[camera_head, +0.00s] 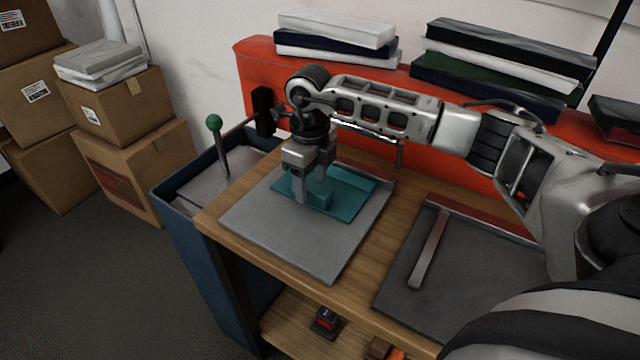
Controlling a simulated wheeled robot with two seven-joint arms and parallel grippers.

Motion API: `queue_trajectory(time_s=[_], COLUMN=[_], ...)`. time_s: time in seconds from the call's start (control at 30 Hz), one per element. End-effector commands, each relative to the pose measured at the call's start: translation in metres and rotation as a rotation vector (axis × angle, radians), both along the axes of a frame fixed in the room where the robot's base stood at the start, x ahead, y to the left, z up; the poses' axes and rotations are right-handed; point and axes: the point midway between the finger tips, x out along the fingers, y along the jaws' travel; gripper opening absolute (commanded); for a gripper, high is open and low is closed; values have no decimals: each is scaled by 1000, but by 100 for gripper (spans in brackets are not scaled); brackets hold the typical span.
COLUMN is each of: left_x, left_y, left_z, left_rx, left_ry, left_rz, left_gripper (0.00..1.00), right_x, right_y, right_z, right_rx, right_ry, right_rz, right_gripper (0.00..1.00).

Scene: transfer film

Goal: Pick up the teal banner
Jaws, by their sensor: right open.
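The teal banner (350,190) lies on a grey plate (325,251) on the wooden table. A raised teal block-like part (318,197) stands on its near side. My right gripper (310,196) points down over the banner, with its fingers at the raised part. It is open, and the fingers hide some of the banner. I cannot tell whether the fingers touch it. My left gripper is not in view.
A dark plate with a metal bar (430,249) lies to the right on the table. A blue bin (176,215) with a green-knobbed lever (214,122) stands at the left. Stacked folded pieces (337,30) lie on the orange ledge behind. Cardboard boxes (137,165) stand far left.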

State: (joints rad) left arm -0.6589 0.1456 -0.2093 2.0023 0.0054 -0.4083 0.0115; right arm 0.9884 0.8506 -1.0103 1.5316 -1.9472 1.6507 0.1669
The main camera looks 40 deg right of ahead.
Motion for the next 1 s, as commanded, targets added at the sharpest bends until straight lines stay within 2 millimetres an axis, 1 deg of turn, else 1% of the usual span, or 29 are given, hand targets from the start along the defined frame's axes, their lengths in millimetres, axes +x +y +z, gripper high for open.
queue_trajectory(time_s=[0.03, 0.13, 0.23, 0.4, 0.43, 0.47, 0.5, 0.6, 0.87, 1.0], left_x=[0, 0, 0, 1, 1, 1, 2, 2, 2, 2], left_y=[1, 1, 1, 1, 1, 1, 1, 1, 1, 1], left_z=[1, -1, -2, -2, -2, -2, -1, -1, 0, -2], left_rx=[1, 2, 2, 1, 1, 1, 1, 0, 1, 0], left_ry=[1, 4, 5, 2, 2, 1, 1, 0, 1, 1], left_rz=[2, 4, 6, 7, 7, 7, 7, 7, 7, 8], left_gripper=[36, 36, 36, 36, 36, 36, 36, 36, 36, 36], right_x=[-1, -1, 0, 0, 0, 0, 0, 0, 0, 0], right_y=[0, 0, 0, 0, 0, 0, 0, 0, 0, 0], right_z=[-6, -16, -20, -20, -20, -20, -20, -20, -19, -15], right_rx=[0, 0, 0, 0, 0, 0, 0, 0, 0, 1], right_ry=[3, 3, 0, -1, -1, -1, -1, 0, -1, -2], right_rz=[-1, 0, 1, 1, 1, 1, 1, 1, 0, 0], right_gripper=[55, 55, 55, 55, 49, 41, 30, 4, 5, 5])
